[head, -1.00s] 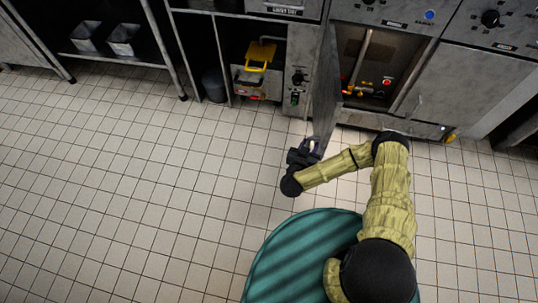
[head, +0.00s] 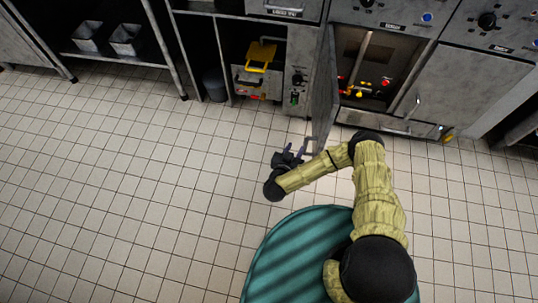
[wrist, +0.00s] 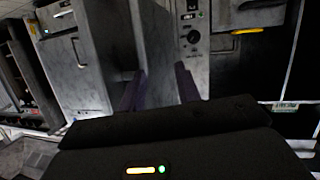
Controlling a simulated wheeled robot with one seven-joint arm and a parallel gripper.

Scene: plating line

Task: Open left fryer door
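The left fryer door (head: 325,92) is a grey metal panel standing swung out from the left fryer, with the lit cabinet inside (head: 368,75) exposed. My gripper (head: 295,149) is just left of the door's outer end, low over the floor. Its two dark purple fingers are apart. In the wrist view my gripper (wrist: 158,90) also shows open, with the grey door panel (wrist: 155,45) beyond and between the fingers. Whether a finger touches the door's handle (head: 314,143) is hard to tell; nothing appears gripped.
The right fryer door (head: 468,85) is shut. Left of the open door are a control panel (head: 297,80) and an open bay with a yellow-handled item (head: 260,55). A shelf with metal bins (head: 88,38) stands far left. The tiled floor (head: 130,190) at left is clear.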

